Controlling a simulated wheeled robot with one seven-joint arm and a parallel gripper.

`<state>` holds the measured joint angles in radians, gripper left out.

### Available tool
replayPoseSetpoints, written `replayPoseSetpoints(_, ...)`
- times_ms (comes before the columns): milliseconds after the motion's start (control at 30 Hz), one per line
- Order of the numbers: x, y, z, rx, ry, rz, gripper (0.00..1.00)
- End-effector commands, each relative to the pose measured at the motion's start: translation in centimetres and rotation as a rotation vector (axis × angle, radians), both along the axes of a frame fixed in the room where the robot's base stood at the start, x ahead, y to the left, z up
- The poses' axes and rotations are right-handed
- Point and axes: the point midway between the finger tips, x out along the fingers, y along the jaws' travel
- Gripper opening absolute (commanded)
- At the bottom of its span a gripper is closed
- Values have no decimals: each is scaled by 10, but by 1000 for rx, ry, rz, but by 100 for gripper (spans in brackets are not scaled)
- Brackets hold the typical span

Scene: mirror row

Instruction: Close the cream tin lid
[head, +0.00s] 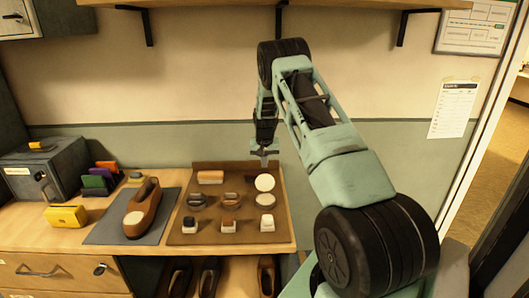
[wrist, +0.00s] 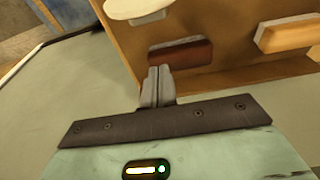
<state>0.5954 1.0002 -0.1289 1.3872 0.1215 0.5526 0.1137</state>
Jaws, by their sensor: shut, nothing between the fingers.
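A round cream-coloured lid (head: 264,182) shows near the right edge of the brown board, its pale face towards the head camera. A round tin (head: 265,201) with a pale top sits just in front of it; I cannot make out a hinge. In the wrist view a pale disc (wrist: 135,9), which looks like the lid, is cut off by the top edge. My gripper (head: 264,157) is above the back edge of the board, behind the lid, fingers down. In the wrist view its fingers (wrist: 158,72) are together and empty, apart from the disc.
A dark red-brown block (wrist: 181,52) lies just beyond my fingertips, with a tan block (wrist: 287,34) to its right. Other tins (head: 194,201) and small brushes (head: 222,225) crowd the board (head: 180,236). A brown shoe (head: 142,210) stands on a grey mat at left.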

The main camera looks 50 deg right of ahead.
Motion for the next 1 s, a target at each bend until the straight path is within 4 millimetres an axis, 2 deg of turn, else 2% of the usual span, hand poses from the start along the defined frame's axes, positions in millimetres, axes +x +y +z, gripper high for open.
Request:
replayPoseSetpoints(233,5,-6,-37,2,1,0,0)
replayPoseSetpoints(300,-2,3,-29,2,1,0,0)
replayPoseSetpoints(533,-17,21,-29,1,0,0,0)
replayPoseSetpoints(1000,-20,25,-31,0,-1,0,0)
